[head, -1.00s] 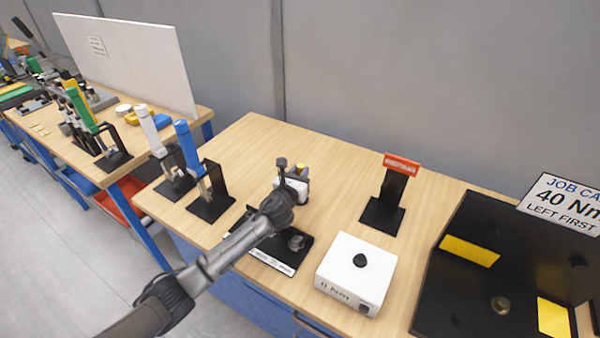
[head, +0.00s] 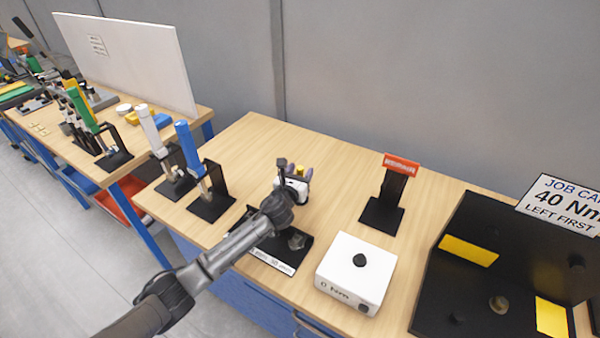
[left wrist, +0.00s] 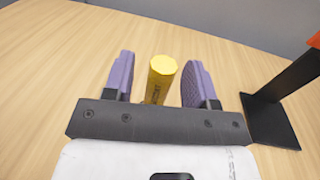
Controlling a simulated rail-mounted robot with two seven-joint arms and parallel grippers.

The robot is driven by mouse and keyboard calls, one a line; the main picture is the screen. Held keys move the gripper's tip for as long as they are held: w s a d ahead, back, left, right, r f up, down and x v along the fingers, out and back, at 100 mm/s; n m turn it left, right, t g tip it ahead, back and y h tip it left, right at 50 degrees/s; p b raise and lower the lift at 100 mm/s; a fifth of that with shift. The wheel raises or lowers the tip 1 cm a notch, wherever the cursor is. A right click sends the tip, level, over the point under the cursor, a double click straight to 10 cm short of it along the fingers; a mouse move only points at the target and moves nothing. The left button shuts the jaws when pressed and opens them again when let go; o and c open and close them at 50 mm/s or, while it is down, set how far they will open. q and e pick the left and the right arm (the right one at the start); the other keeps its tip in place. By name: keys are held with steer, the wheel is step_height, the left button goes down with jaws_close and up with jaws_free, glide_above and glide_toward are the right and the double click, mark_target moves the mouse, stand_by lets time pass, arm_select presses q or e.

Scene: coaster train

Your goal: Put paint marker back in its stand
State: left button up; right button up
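The yellow paint marker (left wrist: 160,80) is between the two purple fingers of my left gripper (left wrist: 159,82) in the left wrist view. Gaps show on both sides of it, so the gripper is open around the marker and not pressing on it. The marker's lower part is hidden behind the gripper. In the head view my left gripper (head: 296,172) is over the table, with a little yellow of the marker (head: 302,168) showing. A black stand (head: 386,202) with a red label on top stands to its right; I cannot read the label. My right gripper is not in view.
A black plate with a white label (head: 272,262) lies below my left arm. A white box with a black knob (head: 352,280) is in front of the stand. Blue-handled (head: 186,150) and white-handled (head: 150,130) tools stand in black holders at left. The table's back is clear.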

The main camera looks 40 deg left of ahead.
arm_select(q)
steer(key=p+v, duration=0.2)
steer(key=v, duration=1)
steer(key=shift+s+d, duration=0.1)
steer(key=shift+s, duration=0.2)
steer(key=shift+s+d, duration=0.2)
steer(key=shift+s, duration=0.35)
